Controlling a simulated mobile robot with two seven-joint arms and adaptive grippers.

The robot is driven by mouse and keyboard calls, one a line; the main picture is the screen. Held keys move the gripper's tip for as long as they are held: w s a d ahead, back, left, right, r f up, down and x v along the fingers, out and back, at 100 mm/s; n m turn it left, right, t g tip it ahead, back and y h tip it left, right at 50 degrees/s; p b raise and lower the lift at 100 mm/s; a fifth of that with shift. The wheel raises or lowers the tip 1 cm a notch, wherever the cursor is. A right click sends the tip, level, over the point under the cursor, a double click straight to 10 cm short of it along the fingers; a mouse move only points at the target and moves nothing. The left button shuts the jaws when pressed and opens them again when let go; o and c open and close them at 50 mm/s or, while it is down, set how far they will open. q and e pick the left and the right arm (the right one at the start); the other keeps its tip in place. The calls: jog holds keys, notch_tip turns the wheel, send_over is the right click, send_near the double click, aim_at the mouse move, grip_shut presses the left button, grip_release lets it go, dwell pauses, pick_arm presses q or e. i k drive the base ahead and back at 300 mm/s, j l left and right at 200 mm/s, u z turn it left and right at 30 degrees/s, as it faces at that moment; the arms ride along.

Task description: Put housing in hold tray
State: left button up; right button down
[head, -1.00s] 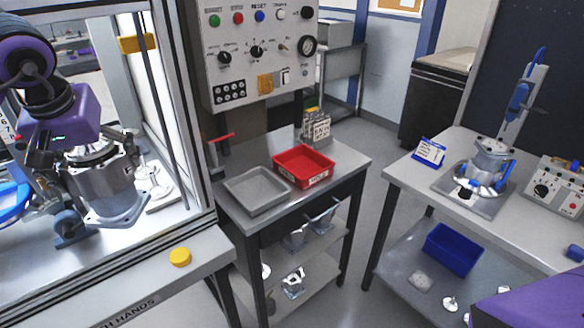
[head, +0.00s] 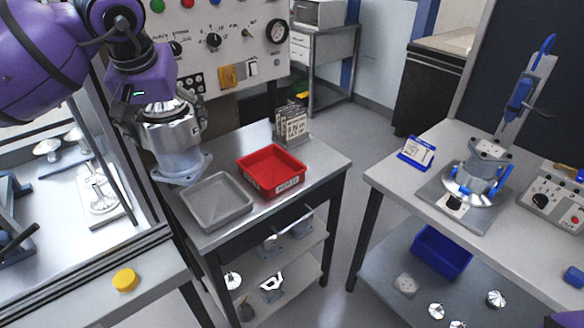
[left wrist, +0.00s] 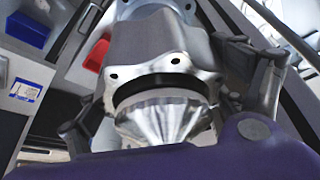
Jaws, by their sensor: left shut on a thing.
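The housing (head: 180,152) is a grey metal body with a wide flange at its lower end. My left gripper (head: 168,118) is shut around its upper part and holds it nearly upright, in the air by the left side of the cart, behind and left of the grey tray. In the left wrist view the housing (left wrist: 160,50) fills the middle, between the fingers. A red tray (head: 252,176) with a white label on its front stands on the cart; the label seems to read HOLD. It shows partly behind the housing in the left wrist view (left wrist: 97,55). My right gripper is out of view.
An empty grey tray (head: 190,201) stands left of the red tray. A card rack (head: 291,124) stands behind them. The machine enclosure (head: 85,262) with a yellow button (head: 125,279) is at left. The right bench (head: 385,178) holds another housing (head: 488,160) in a fixture.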

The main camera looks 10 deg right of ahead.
aim_at(271, 175)
jog(key=i+l, duration=0.3)
jog(key=l, duration=0.15)
jog(key=i+l, duration=0.35)
jog(key=l+z, duration=0.05)
